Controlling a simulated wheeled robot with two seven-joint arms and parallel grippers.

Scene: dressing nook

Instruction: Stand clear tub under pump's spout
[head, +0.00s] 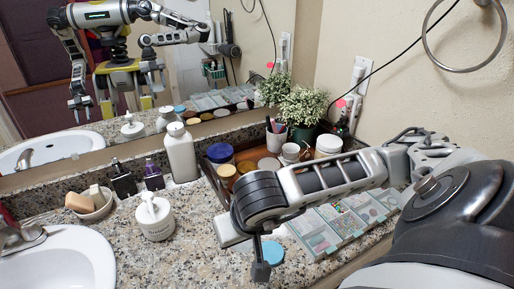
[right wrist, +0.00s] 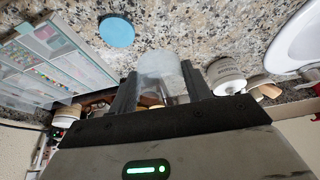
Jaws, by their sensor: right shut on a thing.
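The pump (head: 155,220) is a squat white bottle with a white spout on the counter beside the sink. It also shows in the right wrist view (right wrist: 227,80), to the right of my fingers. My right gripper (head: 261,268) is low over the counter, right of the pump and apart from it. In the right wrist view it is shut on the clear tub (right wrist: 160,72), a see-through cup between the two fingers. In the head view the tub is not discernible, probably behind the gripper. My left gripper shows only as a small mirror reflection.
A blue disc (head: 271,252) lies flat on the counter by my right gripper. A clear organiser (head: 340,222) is at the right, and a brown tray (head: 215,182) of jars behind.

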